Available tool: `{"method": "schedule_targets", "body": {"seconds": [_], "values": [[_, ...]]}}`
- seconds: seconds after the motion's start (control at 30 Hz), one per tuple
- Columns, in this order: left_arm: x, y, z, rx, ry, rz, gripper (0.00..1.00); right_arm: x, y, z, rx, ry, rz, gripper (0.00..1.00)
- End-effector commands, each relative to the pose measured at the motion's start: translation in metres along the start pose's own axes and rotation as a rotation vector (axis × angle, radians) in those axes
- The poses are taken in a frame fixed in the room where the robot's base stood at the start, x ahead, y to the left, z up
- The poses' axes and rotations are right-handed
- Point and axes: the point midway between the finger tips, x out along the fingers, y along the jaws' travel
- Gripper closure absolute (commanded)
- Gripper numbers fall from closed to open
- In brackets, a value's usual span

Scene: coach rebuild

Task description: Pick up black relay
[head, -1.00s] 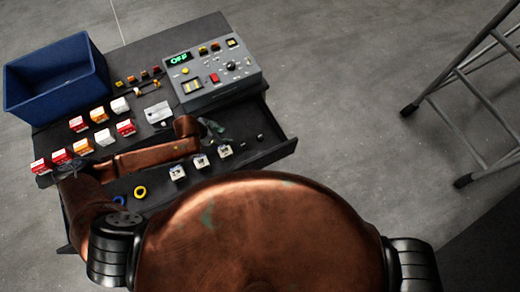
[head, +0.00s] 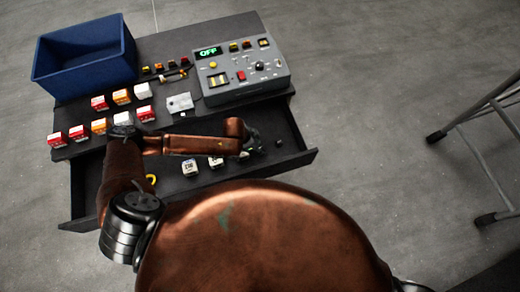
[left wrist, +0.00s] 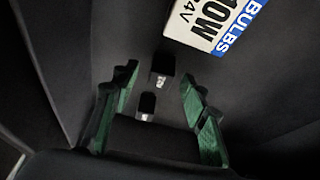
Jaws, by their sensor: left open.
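Two small black relays show in the left wrist view: one farther up (left wrist: 162,65) and one nearer (left wrist: 147,105), lying on the dark drawer floor. In the head view one small black relay (head: 279,143) shows at the right end of the open drawer; my gripper seems to hide the other. My left gripper (head: 253,138) is over the drawer just left of that relay. In the left wrist view its green-padded fingers (left wrist: 158,80) are apart, with the relays seen between them and nothing held. My right gripper is not in view.
A white bulbs box (left wrist: 215,22) lies close by in the drawer. The drawer rim (head: 300,160) bounds the right side. A grey control box (head: 240,80) reading OFF stands behind on the worktop, with a blue bin (head: 85,60) and several small boxes to the left.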

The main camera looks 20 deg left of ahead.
Motion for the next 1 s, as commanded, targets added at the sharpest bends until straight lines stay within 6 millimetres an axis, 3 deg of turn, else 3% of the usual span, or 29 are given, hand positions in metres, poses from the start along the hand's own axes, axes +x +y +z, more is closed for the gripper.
{"method": "schedule_targets", "body": {"seconds": [0.2,0.77,1.0], "values": [[-0.0001,0.0001,-0.0003,0.001,0.001,0.0,0.61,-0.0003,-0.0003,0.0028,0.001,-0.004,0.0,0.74],[-0.0002,0.0001,0.0,0.0,0.001,0.0,0.99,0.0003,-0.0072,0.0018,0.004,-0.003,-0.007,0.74],[-0.0007,0.0,-0.0004,0.001,0.001,0.0,1.0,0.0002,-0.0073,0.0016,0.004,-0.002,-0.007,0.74]]}}
